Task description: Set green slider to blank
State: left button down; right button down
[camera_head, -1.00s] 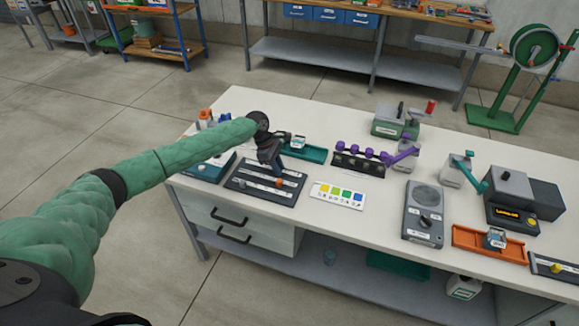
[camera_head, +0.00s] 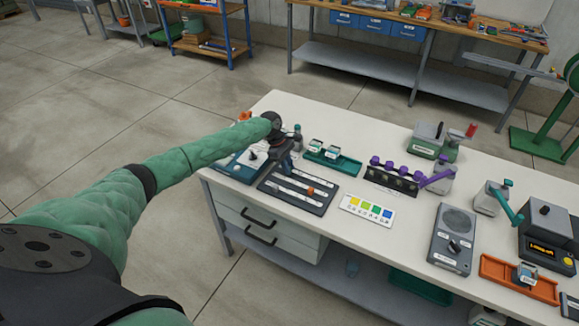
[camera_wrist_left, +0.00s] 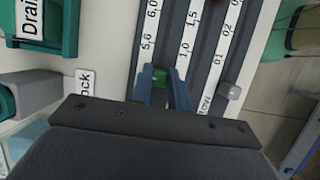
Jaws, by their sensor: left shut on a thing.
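The dark slider panel (camera_head: 268,186) lies on the table's left part, with pale scale strips along its slots. My left gripper (camera_head: 288,172) is over the panel's far left part. In the left wrist view the gripper (camera_wrist_left: 162,86) is shut on the green slider (camera_wrist_left: 160,77), whose green knob shows between the blue-grey fingers. A white knob (camera_wrist_left: 235,92) is on another slot to the right. My right gripper is not in view.
A blue-based device (camera_head: 240,168) stands left of the panel and a teal tray (camera_head: 335,160) behind it. A card with coloured squares (camera_head: 366,210) lies to its right. A purple-handled device (camera_head: 392,180) and a grey box (camera_head: 453,240) stand farther right.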

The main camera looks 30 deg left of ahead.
pick_arm(q)
jog(key=c, duration=1.3)
grip_release()
jog(key=shift+a, duration=0.25)
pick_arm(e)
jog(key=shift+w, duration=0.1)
pick_arm(q)
jog(key=shift+a+r+b, duration=0.2)
jog(key=shift+r+b, duration=0.2)
jog(key=shift+r, duration=0.1)
jog(key=shift+b+v, duration=1.05)
jog(key=shift+v, duration=2.35)
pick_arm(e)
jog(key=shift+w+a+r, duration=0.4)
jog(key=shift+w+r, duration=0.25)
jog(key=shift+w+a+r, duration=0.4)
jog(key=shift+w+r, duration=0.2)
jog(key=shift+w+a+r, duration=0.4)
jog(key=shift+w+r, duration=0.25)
pick_arm(q)
jog(key=shift+f, duration=0.1)
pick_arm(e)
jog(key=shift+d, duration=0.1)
